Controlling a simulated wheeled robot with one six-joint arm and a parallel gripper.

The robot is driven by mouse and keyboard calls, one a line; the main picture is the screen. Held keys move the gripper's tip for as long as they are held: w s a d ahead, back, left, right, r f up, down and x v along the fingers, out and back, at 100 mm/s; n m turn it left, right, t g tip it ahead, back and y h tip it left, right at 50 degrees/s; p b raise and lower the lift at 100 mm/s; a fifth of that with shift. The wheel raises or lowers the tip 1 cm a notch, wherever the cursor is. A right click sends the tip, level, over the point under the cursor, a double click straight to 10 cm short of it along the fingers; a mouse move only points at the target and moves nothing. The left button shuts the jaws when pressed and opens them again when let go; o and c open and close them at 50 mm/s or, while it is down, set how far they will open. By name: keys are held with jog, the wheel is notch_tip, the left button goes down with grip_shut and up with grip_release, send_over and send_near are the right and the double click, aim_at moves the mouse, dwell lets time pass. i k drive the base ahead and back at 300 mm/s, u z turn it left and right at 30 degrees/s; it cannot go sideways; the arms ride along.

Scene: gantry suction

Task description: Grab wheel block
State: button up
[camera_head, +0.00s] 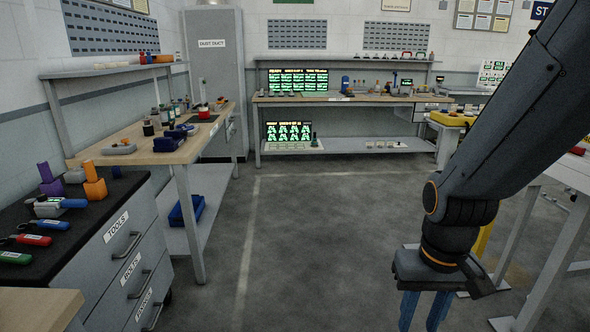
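My gripper (423,311) hangs at the lower right, pointing down over the floor. Its two blue fingers are apart with floor visible between them, and nothing shows in the gap. The fingertips are cut off by the bottom edge of the picture. I cannot make out which thing is the wheel block; none in view is clearly one. My arm crosses the right side and hides part of what lies behind it.
Another bench (350,99) lines the back wall. A pale table frame (557,255) stands right. The middle floor (310,240) is clear.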

aim_at(204, 112)
jog(key=z, duration=0.15)
jog(key=i, duration=3.5)
jog(key=u, duration=0.45)
jog(key=i, duration=1.75)
jog(key=u, duration=1.45)
jog(key=i, duration=1.55)
jog(key=u, duration=0.7)
